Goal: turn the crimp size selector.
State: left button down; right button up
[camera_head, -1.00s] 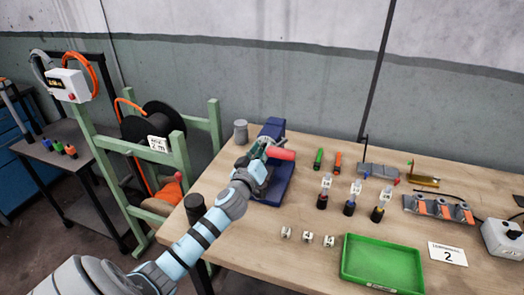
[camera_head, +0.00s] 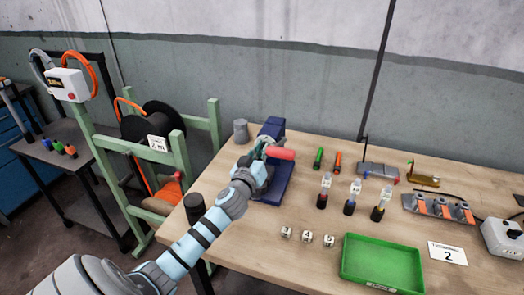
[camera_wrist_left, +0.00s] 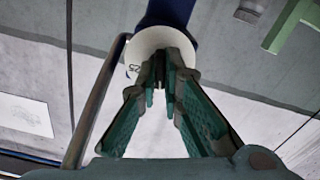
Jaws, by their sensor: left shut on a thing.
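The crimping tool (camera_head: 274,185) is a dark blue body with a red handle (camera_head: 281,154), standing at the left end of the workbench. My left gripper (camera_head: 262,156) is at the tool's upper part, beside the red handle, and its arm hides part of the tool. In the left wrist view my gripper (camera_wrist_left: 163,80) has its fingertips closed on a white round selector (camera_wrist_left: 158,40) in front of a dark blue part (camera_wrist_left: 171,10). Part of a dark marking shows on the selector's left side. My right gripper is in neither view.
A green tray (camera_head: 382,264) lies at the bench's front, with several small white blocks (camera_head: 307,238) to its left. Several dark-based bottles (camera_head: 349,207) stand mid-bench. A grey cup (camera_head: 240,131) stands behind the tool. A green cable-reel frame (camera_head: 178,150) is close on the left.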

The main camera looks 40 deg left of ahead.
pick_arm(q)
jog(key=shift+m, duration=1.5)
jog(key=c, duration=1.7)
grip_release()
jog(key=v, duration=1.2)
jog(key=shift+w+d, duration=0.1)
